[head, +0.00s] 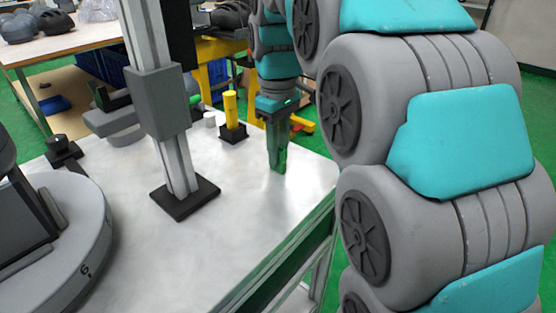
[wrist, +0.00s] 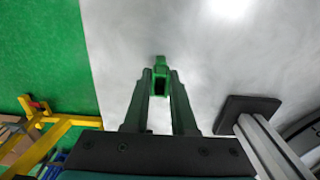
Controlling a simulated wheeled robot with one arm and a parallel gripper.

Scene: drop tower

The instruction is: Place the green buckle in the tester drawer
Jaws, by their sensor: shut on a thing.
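My gripper (head: 277,158) points down over the right part of the pale work table, near its right edge. In the wrist view, my gripper (wrist: 160,82) has its two dark fingers closed on the green buckle (wrist: 160,66), whose end sticks out past the fingertips. In the head view the buckle is hard to tell from the fingers. The fingertips look close to the table top; I cannot tell whether the buckle touches it. I cannot make out the tester drawer in either view.
A grey upright post (head: 177,160) on a black base stands left of my gripper. A yellow cylinder (head: 231,108) on a black block stands behind it. A round grey unit (head: 60,240) fills the left front. The table top (head: 250,210) is clear in front.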

